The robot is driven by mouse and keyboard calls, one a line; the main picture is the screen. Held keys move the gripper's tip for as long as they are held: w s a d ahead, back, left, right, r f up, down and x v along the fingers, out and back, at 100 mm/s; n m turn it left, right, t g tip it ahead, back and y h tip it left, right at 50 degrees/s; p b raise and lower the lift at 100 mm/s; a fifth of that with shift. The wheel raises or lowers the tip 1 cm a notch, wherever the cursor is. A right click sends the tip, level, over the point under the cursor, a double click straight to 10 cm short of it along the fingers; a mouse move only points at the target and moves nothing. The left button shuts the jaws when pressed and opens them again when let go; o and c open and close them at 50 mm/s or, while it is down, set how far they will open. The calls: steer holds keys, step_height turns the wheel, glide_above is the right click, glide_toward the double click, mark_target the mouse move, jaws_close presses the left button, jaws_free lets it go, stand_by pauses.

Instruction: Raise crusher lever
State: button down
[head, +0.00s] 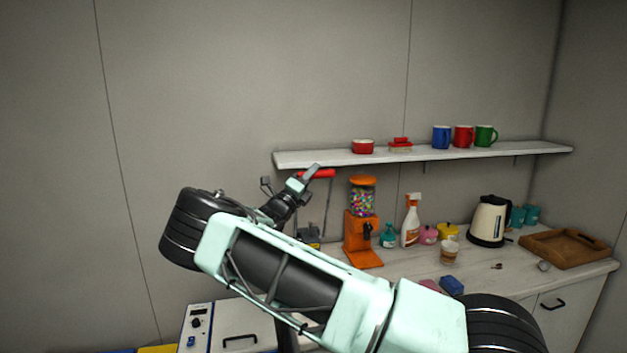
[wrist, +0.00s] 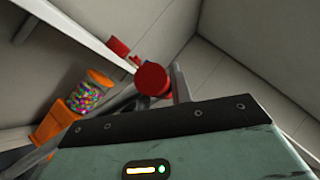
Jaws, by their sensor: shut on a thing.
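The crusher lever has a red handle (head: 322,173) on grey arms that rise from a dark crusher body (head: 309,240) on the counter, left of the candy dispenser. My gripper (head: 309,176) is at the left end of this handle, just under the shelf's front edge. In the wrist view the handle's round red end (wrist: 153,79) sits between the grey fingers of my gripper (wrist: 158,92), which is shut on it. My arm hides much of the crusher's lower part in the head view.
A white shelf (head: 440,154) with a red bowl, a red-lidded dish and mugs runs close above the handle. An orange candy dispenser (head: 361,225) stands right of the crusher. Farther right are a spray bottle (head: 411,222), a kettle (head: 489,221) and a wooden tray (head: 565,248).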

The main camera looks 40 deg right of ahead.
steer(key=shift+w+d, duration=0.1)
steer(key=shift+w, duration=0.05)
steer(key=c, duration=1.3)
jaws_free()
steer(key=shift+o, duration=0.2)
steer(key=b+v, duration=0.7)
steer(key=v, duration=1)
steer(key=shift+a+b, duration=0.2)
steer(key=shift+b, duration=0.2)
